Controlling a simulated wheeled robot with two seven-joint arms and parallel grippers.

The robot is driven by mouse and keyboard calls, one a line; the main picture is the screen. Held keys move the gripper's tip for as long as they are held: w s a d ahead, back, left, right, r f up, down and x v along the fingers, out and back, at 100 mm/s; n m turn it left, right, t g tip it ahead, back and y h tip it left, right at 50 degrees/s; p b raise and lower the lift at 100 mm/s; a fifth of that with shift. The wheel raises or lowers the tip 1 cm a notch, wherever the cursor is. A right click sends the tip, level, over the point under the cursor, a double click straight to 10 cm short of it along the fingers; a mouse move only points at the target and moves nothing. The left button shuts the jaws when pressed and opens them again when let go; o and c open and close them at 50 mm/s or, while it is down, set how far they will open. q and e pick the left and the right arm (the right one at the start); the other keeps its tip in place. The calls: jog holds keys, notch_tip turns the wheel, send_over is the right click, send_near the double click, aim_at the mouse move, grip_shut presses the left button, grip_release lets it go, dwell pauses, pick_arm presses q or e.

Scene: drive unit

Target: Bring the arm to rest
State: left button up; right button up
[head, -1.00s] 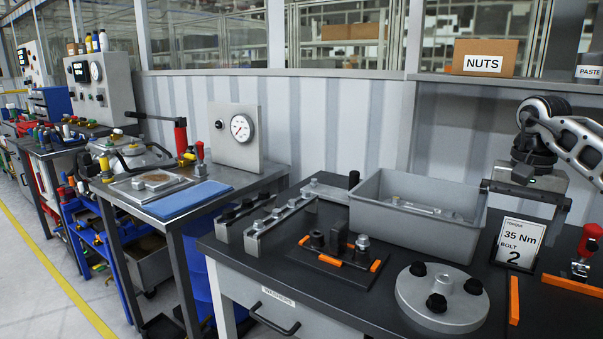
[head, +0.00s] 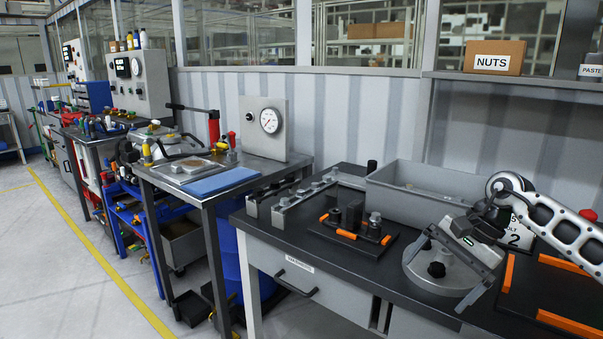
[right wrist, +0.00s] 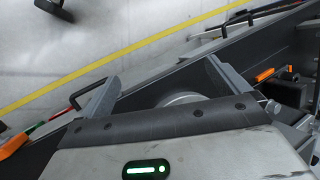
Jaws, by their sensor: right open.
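My right arm comes in from the right in the head view. Its gripper (head: 448,268) is open and empty, above the round grey flange (head: 415,278) on the dark bench, and covers part of it. In the right wrist view the two fingers (right wrist: 160,85) stand wide apart with nothing between them, and the flange's pale rim (right wrist: 178,98) shows beyond the palm. I cannot tell the exact gap between gripper and flange. My left gripper is not in view.
A grey bin (head: 395,207) stands behind the flange. A black fixture with orange strips (head: 350,232) lies left of it. The torque card (head: 518,235) is partly hidden by my arm. A side table with a gauge panel (head: 262,128) stands left; open floor (head: 70,280) lies beyond.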

jog(key=s+a+f+m+t+y, duration=0.1)
jog(key=s+a+m+t+y, duration=0.2)
jog(key=a+m, duration=0.4)
jog(key=s+a+f+m+y, duration=0.2)
jog(key=a+m+y, duration=0.25)
jog(key=a, duration=0.45)
jog(key=s+a+f+m+t+y, duration=0.1)
jog(key=s+a+m+t+y, duration=0.15)
jog(key=a+m+y, duration=0.35)
jog(key=s+d+f+n+t+h, duration=0.2)
jog(key=s+d+f+n+h, duration=0.3)
jog(key=n, duration=1)
jog(key=s+d+f+n+t+h, duration=0.2)
jog(key=s+d+f+n+h, duration=0.3)
jog(key=s+f+n+h, duration=0.6)
notch_tip(320, 180, down, 3)
jog(key=s+n, duration=0.1)
jog(key=n, duration=0.2)
jog(key=shift+s+f+n, duration=0.15)
jog(key=shift+n, duration=0.2)
